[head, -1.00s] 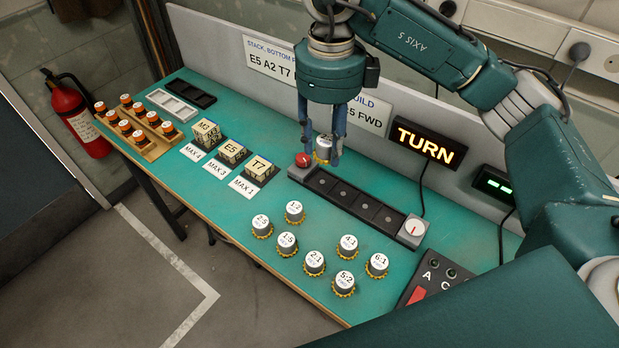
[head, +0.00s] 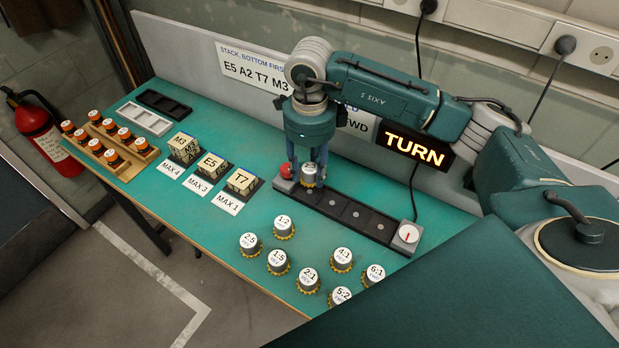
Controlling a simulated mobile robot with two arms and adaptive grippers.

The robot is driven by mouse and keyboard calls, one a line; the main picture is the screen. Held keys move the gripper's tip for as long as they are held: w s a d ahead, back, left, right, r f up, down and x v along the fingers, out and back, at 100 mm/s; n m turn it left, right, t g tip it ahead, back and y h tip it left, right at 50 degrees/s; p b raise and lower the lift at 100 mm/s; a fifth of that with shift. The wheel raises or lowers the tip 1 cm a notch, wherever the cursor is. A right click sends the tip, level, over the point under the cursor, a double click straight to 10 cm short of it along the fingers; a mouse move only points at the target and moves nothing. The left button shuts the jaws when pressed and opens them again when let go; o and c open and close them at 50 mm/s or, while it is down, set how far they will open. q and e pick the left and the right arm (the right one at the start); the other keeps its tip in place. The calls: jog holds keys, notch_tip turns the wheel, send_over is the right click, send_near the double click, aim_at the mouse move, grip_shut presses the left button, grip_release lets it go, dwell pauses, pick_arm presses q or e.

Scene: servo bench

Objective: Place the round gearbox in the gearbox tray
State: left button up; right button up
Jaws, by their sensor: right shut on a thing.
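My right gripper (head: 307,174) points down and is shut on a round gearbox (head: 308,178), a grey cylinder with a pale labelled top and a yellow toothed base. The gearbox is at the leftmost place of a long dark strip (head: 374,217) with several square places in a row. I cannot tell whether it rests fully on the strip. The strip's other visible places are empty. At the back left lie a white tray (head: 145,120) and a black tray (head: 164,103), both empty. Which one is called the gearbox tray is not readable. My left gripper is out of view.
A red knob (head: 284,171) sits at the strip's left end and a white dial (head: 407,236) at its right end. Several similar gearboxes, one marked 1:2 (head: 284,227), stand in front. Lettered blocks (head: 213,164) and an orange-capped rack (head: 118,148) are left. A lit TURN sign (head: 414,149) stands behind.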

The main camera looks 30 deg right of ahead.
aim_at(310, 192)
jog(key=shift+f, duration=0.3)
notch_tip(310, 192, down, 4)
jog(key=shift+r+p, duration=0.25)
jog(key=shift+p, duration=0.2)
jog(key=shift+f, duration=0.35)
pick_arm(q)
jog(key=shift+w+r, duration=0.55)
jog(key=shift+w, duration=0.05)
pick_arm(e)
jog(key=shift+f, duration=0.15)
jog(key=o, duration=0.9)
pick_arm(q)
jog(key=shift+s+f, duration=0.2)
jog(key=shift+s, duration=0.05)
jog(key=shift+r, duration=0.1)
